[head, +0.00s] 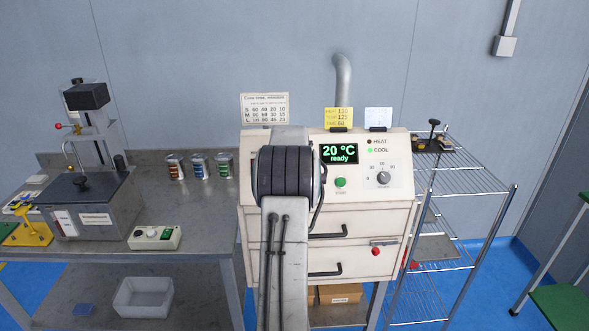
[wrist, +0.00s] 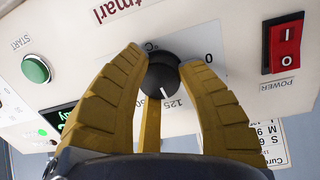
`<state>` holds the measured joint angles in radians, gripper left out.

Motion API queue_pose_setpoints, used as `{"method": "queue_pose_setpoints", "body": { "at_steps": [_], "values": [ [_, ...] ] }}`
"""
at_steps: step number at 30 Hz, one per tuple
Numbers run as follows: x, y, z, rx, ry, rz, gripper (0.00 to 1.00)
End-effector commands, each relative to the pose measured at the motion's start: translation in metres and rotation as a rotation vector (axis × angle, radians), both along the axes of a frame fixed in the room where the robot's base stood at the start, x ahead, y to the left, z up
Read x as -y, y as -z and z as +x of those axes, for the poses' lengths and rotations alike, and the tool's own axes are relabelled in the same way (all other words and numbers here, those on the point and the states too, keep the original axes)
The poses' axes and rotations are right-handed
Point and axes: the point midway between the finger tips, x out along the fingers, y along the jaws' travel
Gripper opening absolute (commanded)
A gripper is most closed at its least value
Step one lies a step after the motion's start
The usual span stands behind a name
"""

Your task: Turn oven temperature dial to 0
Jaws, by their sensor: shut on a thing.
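The oven temperature dial (wrist: 165,78) is a black round knob on the oven's white front panel. My gripper (wrist: 162,60) is shut on it, with one yellow finger on each side. The dial's white mark points down in the wrist view, close to the printed 125. The printed 0 (wrist: 208,57) is to the right of the dial. In the head view the oven (head: 360,218) stands at the middle, and my arm hides the temperature dial and gripper. The oven display (head: 339,153) reads 20 °C, ready.
A red power switch (wrist: 285,45) is right of my gripper in the wrist view, and a green START button (wrist: 36,68) is left. A second dial (head: 383,178) is on the oven's right. A wire rack (head: 460,180) stands right of the oven, and a workbench (head: 195,215) left.

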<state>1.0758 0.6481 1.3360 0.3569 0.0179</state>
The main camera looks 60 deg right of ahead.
Motion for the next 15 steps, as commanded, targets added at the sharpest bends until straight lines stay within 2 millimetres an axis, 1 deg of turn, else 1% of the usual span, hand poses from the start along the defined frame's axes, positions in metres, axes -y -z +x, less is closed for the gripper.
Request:
{"method": "queue_pose_setpoints", "body": {
  "at_steps": [2, 3, 11, 12, 15],
  "values": [
    [-0.0006, 0.0026, -0.0001, -0.003, 0.0, 0.005, 0.04],
    [-0.0006, 0.0028, -0.0002, -0.003, 0.0, 0.005, 0.39],
    [-0.0002, 0.0017, -0.0001, -0.001, 0.001, 0.003, 0.62],
    [-0.0002, 0.0014, -0.0001, -0.001, 0.001, 0.003, 0.64],
    [-0.0001, 0.0011, -0.0001, 0.0, 0.001, 0.002, 0.64]
  ]
}}
